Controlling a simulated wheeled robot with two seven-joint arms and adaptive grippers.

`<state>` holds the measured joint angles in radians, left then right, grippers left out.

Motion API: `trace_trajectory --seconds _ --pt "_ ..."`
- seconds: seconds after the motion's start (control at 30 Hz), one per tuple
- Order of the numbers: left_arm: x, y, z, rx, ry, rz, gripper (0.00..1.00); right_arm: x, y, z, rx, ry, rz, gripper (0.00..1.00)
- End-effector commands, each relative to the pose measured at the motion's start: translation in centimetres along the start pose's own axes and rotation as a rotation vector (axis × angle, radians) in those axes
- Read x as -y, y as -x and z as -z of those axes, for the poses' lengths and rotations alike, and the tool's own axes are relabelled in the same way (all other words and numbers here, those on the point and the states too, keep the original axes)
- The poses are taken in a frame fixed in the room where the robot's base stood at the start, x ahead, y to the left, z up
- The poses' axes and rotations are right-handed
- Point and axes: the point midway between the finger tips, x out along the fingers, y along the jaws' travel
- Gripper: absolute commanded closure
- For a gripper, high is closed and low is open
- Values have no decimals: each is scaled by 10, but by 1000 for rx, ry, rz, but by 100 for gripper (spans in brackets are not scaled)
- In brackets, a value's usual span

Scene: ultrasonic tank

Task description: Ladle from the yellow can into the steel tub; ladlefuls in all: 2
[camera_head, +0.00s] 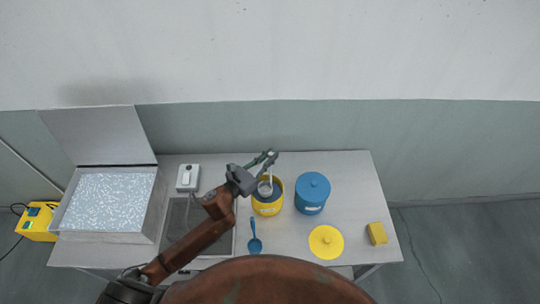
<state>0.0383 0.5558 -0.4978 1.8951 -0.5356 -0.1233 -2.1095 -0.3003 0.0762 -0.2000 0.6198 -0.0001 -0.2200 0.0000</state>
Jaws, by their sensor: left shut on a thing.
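The yellow can (267,209) stands open near the middle of the table, with dark blue contents. The steel tub (101,238) is at the left of the table, its lid (100,135) raised, with speckled pale liquid inside. My left gripper (269,158) is above the yellow can, shut on a grey ladle (265,189). The ladle's cup is at the can's mouth; I cannot tell whether it touches the contents or how full it is. My right gripper is out of view.
A lidded blue can (312,196) stands right of the yellow can. A yellow lid (326,242), a yellow block (377,233) and a blue spoon (254,238) lie in front. A dark drain tray (178,220) and a small grey device (188,177) sit between tub and can.

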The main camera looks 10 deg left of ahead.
Motion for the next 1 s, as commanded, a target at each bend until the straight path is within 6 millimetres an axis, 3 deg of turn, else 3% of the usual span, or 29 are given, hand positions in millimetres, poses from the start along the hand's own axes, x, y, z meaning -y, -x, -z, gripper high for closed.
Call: trace_trajectory --seconds 0.7,1.0 --pt "0 0 80 0 1 0 100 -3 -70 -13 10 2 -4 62" --pt "0 0 98 2 1 0 100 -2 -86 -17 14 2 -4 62"
